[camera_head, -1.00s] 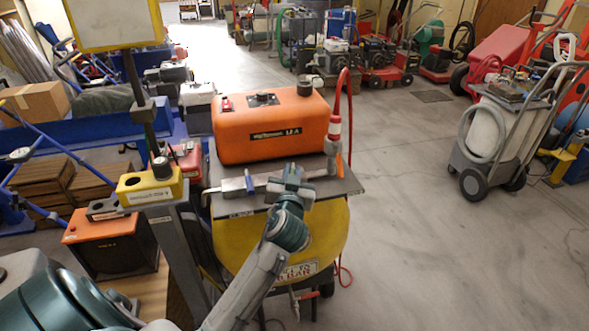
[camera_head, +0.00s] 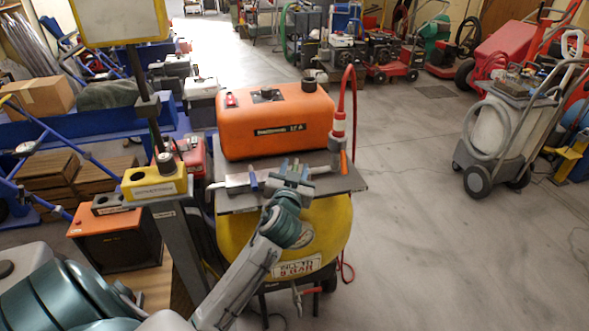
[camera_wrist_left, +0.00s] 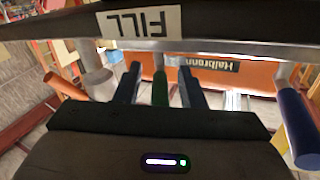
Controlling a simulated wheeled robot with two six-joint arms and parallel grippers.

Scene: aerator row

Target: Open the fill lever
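A green lever handle (camera_wrist_left: 160,88) stands between the two fingers of my left gripper (camera_wrist_left: 160,84) in the left wrist view. The fingers are open, with a gap on each side of the handle. A FILL label (camera_wrist_left: 140,22) appears upside down on the plate edge beside it. In the head view, my left gripper (camera_head: 295,168) is over the front of the grey plate (camera_head: 235,203), by the metal pipe, and hides the green handle. A blue lever (camera_head: 253,179) is to its left and an orange lever (camera_head: 344,162) to its right. My right gripper is not in view.
An orange tank (camera_head: 275,120) stands behind the pipe on the plate, above a yellow vessel (camera_head: 325,235). A red hose (camera_head: 347,90) rises at the right. A yellow box (camera_head: 153,183) on a post stands left.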

